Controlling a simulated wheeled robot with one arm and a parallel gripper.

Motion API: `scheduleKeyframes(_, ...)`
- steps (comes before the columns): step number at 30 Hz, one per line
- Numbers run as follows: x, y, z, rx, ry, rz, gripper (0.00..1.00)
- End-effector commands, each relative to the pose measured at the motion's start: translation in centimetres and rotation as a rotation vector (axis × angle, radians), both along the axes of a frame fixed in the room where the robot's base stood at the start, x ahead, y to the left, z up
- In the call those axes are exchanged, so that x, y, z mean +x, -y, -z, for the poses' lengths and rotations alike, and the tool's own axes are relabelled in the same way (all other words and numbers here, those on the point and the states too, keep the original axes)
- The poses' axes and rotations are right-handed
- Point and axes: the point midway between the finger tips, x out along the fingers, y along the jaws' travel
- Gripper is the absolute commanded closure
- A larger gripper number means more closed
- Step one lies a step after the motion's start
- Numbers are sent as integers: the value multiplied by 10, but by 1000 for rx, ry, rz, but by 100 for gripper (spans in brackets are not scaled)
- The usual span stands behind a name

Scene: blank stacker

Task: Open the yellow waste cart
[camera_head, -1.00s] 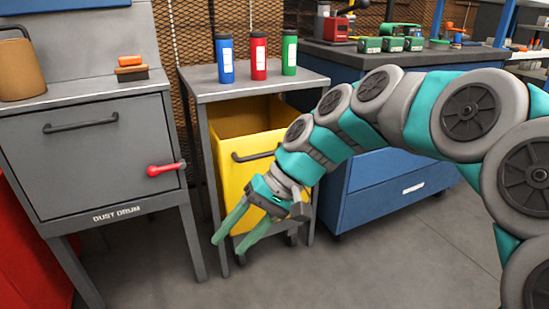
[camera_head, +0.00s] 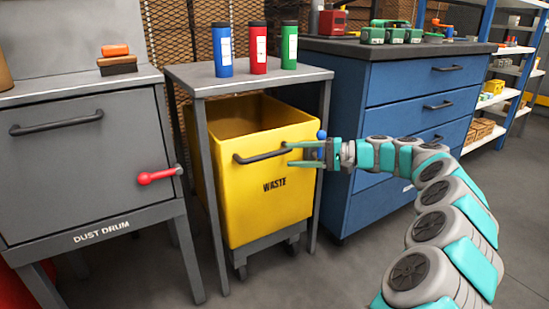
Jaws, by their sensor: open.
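The yellow waste cart (camera_head: 225,195) stands on casters under a small grey table, with "WASTE" on its front and its open top showing. A dark bar handle (camera_head: 258,158) runs across the upper front. My gripper (camera_head: 290,155) is at the right end of this handle, reaching in from the right with its green fingers pointing left. The fingers are apart, one above and one below the handle's end as seen here. I cannot tell whether they touch it. The cart sits mostly between the table's legs.
The grey table (camera_head: 190,82) carries blue, red and green bottles; its front legs flank the cart. The grey dust drum (camera_head: 85,160) with a red lever (camera_head: 158,175) stands at left. A blue drawer cabinet (camera_head: 385,90) is at right. Floor in front is open.

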Motion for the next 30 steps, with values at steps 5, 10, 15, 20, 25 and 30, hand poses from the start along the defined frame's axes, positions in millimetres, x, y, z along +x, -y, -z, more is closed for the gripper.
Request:
scheduleKeyframes(5,1,-14,2,1,0,-4,48)
scheduleKeyframes(10,5,-38,6,-1,-1,-6,48)
scheduleKeyframes(15,10,-62,9,0,-1,-3,48)
scheduleKeyframes(20,13,-74,10,0,-1,-3,48)
scheduleKeyframes(25,13,-75,10,-1,0,-2,48)
scheduleKeyframes(30,13,-75,10,-1,0,-2,60)
